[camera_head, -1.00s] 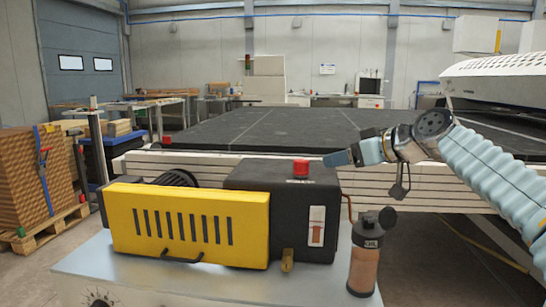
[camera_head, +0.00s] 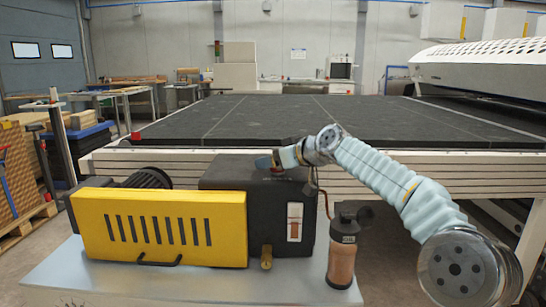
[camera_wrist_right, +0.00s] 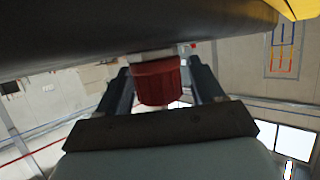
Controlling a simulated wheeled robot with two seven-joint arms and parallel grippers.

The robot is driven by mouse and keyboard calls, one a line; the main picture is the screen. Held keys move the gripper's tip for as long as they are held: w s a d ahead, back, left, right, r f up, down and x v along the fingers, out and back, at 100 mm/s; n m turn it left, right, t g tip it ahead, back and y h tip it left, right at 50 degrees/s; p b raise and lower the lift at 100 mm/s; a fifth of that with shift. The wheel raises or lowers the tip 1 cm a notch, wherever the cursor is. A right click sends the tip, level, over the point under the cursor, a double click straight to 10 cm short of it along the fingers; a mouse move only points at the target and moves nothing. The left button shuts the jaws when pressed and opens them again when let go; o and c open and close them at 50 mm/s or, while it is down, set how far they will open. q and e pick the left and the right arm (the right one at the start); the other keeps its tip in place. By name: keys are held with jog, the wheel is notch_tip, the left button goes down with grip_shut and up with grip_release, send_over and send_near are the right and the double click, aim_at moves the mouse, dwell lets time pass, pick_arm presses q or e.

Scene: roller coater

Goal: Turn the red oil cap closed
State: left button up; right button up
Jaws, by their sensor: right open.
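The red oil cap (camera_wrist_right: 158,84) sits on a pale neck against the dark pump housing, between the two fingers of my right gripper (camera_wrist_right: 160,70) in the right wrist view. The fingers stand on either side of it, with a visible gap at least on the right. In the head view my right gripper (camera_head: 276,160) is at the top of the black housing (camera_head: 228,174) and mostly hides the cap. My left gripper is not in view.
The yellow slotted cover (camera_head: 160,250) is on the left of the pump unit. A brown oil bottle (camera_head: 342,258) stands to the right on the grey base (camera_head: 200,285). The wide dark table (camera_head: 330,118) lies behind.

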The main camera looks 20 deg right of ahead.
jog(key=shift+w+a, duration=0.1)
jog(key=c, duration=1)
jog(key=shift+o, duration=0.2)
